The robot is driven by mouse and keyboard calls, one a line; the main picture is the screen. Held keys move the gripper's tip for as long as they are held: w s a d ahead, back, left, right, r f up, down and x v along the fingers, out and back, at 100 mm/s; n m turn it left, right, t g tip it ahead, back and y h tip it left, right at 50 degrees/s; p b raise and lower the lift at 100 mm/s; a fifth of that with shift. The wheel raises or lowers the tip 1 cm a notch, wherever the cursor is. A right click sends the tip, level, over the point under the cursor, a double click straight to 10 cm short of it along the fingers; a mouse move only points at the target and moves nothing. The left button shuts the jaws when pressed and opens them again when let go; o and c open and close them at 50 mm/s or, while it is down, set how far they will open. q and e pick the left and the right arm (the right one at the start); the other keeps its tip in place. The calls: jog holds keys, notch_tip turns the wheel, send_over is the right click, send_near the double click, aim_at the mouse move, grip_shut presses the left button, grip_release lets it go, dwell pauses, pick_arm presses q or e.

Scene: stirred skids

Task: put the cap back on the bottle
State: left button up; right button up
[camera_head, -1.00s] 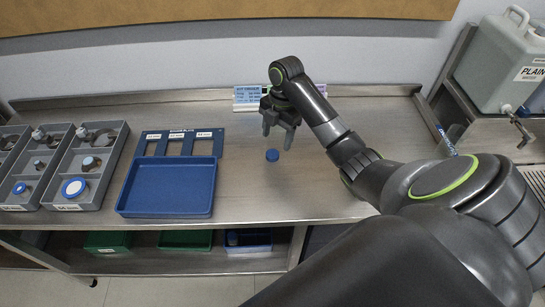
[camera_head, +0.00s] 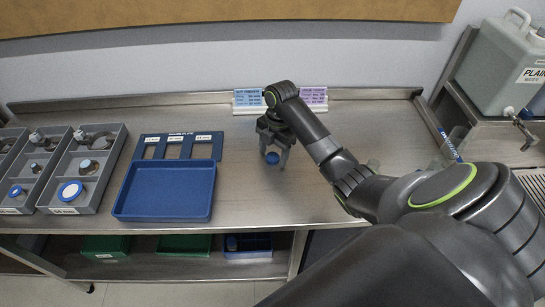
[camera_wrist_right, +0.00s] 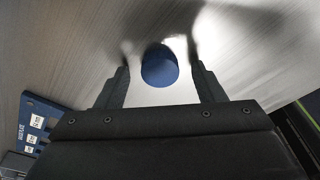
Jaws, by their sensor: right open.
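A small round blue cap (camera_head: 272,158) lies on the metal bench, right of the blue tray. My right gripper (camera_head: 274,163) is over it, pointing down, jaws open. In the right wrist view the cap (camera_wrist_right: 159,67) sits between the two open fingers (camera_wrist_right: 161,82), with a gap on each side. No bottle shows clearly. A small pale, translucent thing (camera_head: 373,164) shows just behind my right forearm, mostly hidden, and I cannot tell if it is the bottle. My left gripper is not in view.
A blue tray (camera_head: 122,205) with a slotted blue plate (camera_head: 178,139) behind it lies left of the cap. Grey compartment bins (camera_head: 101,193) stand further left. Two small signs (camera_head: 248,98) stand at the back. A clear vessel (camera_head: 452,140) and water container (camera_head: 497,65) are at right.

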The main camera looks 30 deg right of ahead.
aim_at(273, 155)
jog(key=shift+f, duration=0.1)
jog(key=c, duration=1)
jog(key=shift+c, duration=0.2)
notch_tip(273, 155, up, 6)
jog(key=shift+f+p, duration=0.1)
jog(key=shift+p, duration=0.35)
notch_tip(273, 155, up, 4)
jog(key=p, duration=0.4)
